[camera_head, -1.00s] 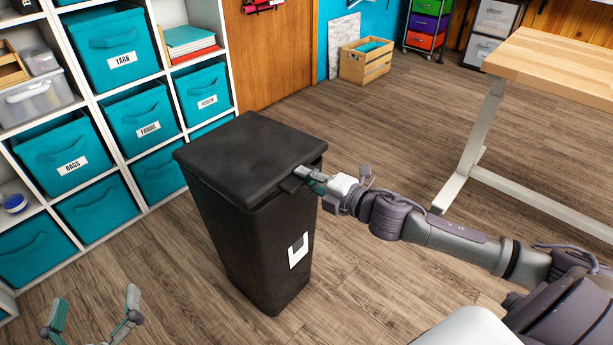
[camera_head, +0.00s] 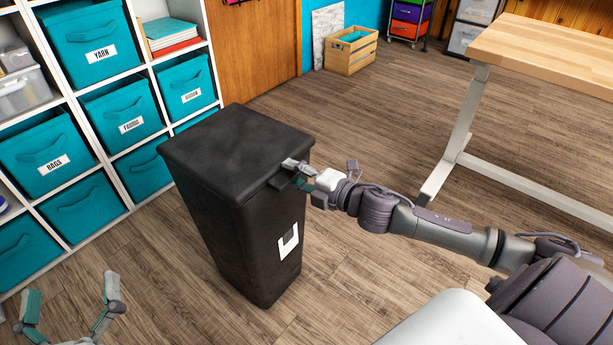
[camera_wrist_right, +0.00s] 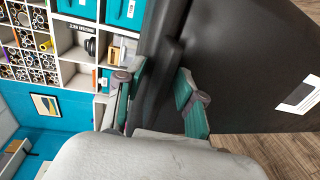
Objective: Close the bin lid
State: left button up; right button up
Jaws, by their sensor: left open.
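The black bin (camera_head: 225,220) stands upright on the wood floor in the head view, with a white label on its front. Its black lid (camera_head: 235,145) lies flat over the top, with no gap that I can make out. My right gripper (camera_head: 292,175) is at the lid's front right edge, by the small tab there. In the right wrist view its fingers (camera_wrist_right: 158,92) stand apart, with the dark lid edge between and behind them; contact is unclear. My left gripper (camera_head: 68,292) is open and empty at the lower left, well away from the bin.
White shelves (camera_head: 150,65) with teal fabric bins stand behind and left of the bin. A wood-topped table (camera_head: 545,50) is at the right. A wooden crate (camera_head: 350,55) sits at the back. The floor between bin and table is clear.

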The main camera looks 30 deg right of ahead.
jog(key=v, duration=1.2)
jog(key=shift+f, duration=0.1)
dwell(0.4)
